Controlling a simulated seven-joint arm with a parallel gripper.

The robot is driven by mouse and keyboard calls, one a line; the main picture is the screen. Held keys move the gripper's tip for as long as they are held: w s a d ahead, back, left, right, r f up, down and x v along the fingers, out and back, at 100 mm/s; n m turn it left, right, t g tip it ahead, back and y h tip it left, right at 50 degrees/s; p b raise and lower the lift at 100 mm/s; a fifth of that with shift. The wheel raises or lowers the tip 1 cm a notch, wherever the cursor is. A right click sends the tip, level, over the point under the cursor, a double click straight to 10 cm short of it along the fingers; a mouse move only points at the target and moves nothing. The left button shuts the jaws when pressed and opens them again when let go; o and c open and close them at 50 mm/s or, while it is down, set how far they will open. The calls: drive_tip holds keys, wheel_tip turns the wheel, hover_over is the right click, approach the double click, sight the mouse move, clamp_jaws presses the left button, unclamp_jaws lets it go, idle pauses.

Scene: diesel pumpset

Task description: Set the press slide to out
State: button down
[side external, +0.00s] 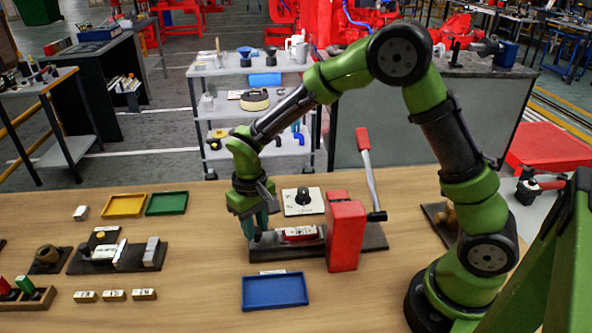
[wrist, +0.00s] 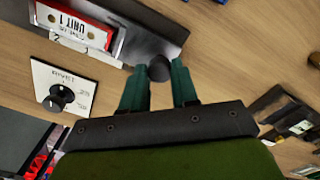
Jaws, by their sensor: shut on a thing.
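The press (side external: 345,235) is a red block on a long dark base, with a lever whose red handle points up. A red and white piece marked UNIT 1 (side external: 300,233) lies on the base, left of the red block; it also shows in the wrist view (wrist: 75,24). At the base's left end is a dark round knob (wrist: 159,68), which appears to belong to the press slide. My gripper (side external: 256,228) is lowered over that end, and its teal fingers (wrist: 158,88) are shut on the knob. The fingers hide the knob in the side view.
A white panel with a black dial (side external: 302,200) is behind the base. A blue tray (side external: 275,291) lies in front of it. Yellow (side external: 123,205) and green (side external: 167,203) trays and a dark fixture (side external: 115,256) are to the left.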

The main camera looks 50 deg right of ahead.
drive_tip(key=c, duration=0.8)
unclamp_jaws()
drive_tip(key=shift+w+a, duration=0.2)
drive_tip(key=shift+c, duration=0.2)
wheel_tip(320, 180, up, 17)
drive_tip(key=s+d+t, duration=0.2)
drive_tip(key=s, duration=0.3)
drive_tip(key=s+d+r+m+t+y, duration=0.1)
drive_tip(key=s+d+t, duration=0.1)
drive_tip(key=s, duration=0.4)
drive_tip(key=s+d+r+m+t+y, duration=0.1)
drive_tip(key=s+d+t, duration=0.1)
drive_tip(key=s, duration=0.4)
drive_tip(key=shift+s+d+t, duration=0.1)
drive_tip(key=shift+d+t, duration=0.15)
drive_tip(key=shift+t, duration=0.05)
drive_tip(key=shift+s+d+r+m+t, duration=0.3)
drive_tip(key=shift+s+r+t, duration=0.1)
drive_tip(key=shift+r, duration=0.1)
